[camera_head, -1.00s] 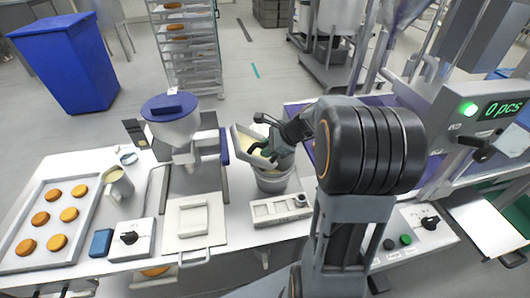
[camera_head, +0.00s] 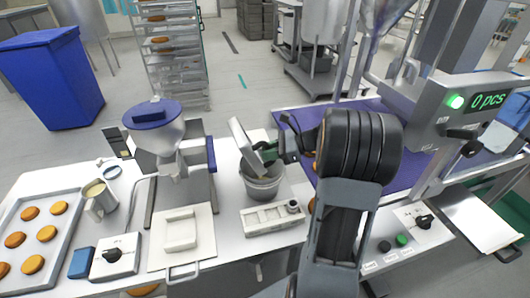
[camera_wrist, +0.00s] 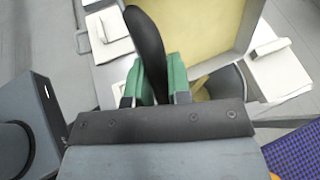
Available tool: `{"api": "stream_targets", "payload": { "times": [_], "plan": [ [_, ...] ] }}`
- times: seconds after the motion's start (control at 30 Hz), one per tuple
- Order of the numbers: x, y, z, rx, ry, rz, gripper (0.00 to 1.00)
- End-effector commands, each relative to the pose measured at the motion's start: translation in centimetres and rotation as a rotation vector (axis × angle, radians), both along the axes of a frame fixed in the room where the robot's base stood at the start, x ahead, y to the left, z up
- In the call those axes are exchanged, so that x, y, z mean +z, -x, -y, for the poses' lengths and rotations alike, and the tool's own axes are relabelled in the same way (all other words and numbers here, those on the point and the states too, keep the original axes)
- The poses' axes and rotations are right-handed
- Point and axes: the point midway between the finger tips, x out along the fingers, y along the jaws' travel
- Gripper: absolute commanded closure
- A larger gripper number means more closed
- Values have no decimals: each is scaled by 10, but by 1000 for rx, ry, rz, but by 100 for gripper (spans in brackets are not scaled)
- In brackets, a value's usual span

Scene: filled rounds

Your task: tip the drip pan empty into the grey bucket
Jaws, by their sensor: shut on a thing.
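The drip pan (camera_head: 240,139) is a pale rectangular pan, tipped steeply on edge over the grey bucket (camera_head: 263,189). My gripper (camera_head: 268,153) is shut on the pan, at its right side in the head view. In the wrist view the green finger pads (camera_wrist: 160,80) close around a dark part that looks like the pan's handle (camera_wrist: 148,38). The pan's yellowish inside (camera_wrist: 200,30) fills the upper middle there. A piece of the bucket (camera_wrist: 226,82) shows below it. How much is left in the pan or lies in the bucket I cannot tell.
A depositor with a blue-lidded hopper (camera_head: 152,114) stands left of the bucket. A white tray with small compartments (camera_head: 272,218) lies in front of it. A purple conveyor belt (camera_head: 400,160) is to the right. A jug (camera_head: 99,203) and a tray of rounds (camera_head: 66,232) stand at left.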

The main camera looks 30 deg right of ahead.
Motion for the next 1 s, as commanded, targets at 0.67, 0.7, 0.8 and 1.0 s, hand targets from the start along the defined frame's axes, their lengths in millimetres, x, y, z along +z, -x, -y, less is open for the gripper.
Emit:
{"api": "stream_targets", "payload": {
  "times": [0.67, 0.7, 0.8, 1.0],
  "plan": [
    [-5, 3, 17, 0, -188, 40, 100],
    [-5, 3, 17, 0, -190, 41, 100],
    [-5, 3, 17, 0, -190, 41, 100],
    [-5, 3, 16, 1, -189, 41, 100]
  ]
}}
